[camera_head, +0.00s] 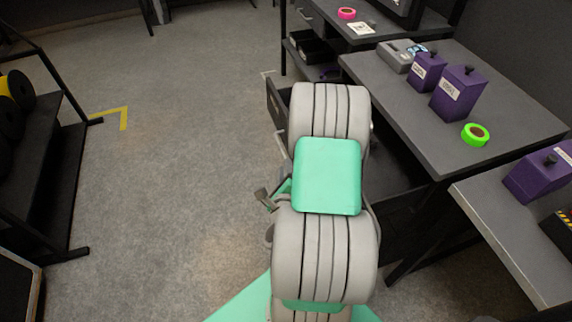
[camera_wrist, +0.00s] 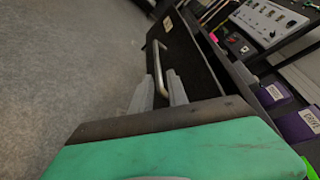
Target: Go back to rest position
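My gripper (camera_wrist: 160,92) shows in the wrist view as two grey fingers with a gap between them. They point at the front of an open black drawer (camera_wrist: 190,62). The drawer's metal handle (camera_wrist: 157,62) runs into the gap between the fingers; I cannot tell whether either finger touches it. In the head view the open drawer (camera_head: 276,103) stands out left of the workbench, and its handle (camera_head: 281,143) shows beside my arm. My grey and green arm hides much of the drawer front and most of the gripper there.
The workbench (camera_head: 400,85) on the right holds purple boxes (camera_head: 458,95), a green tape roll (camera_head: 475,134) and a grey device (camera_head: 396,56). A second table (camera_head: 497,221) stands nearer. A black rack (camera_head: 50,150) is at the left. The floor (camera_head: 190,130) between is clear.

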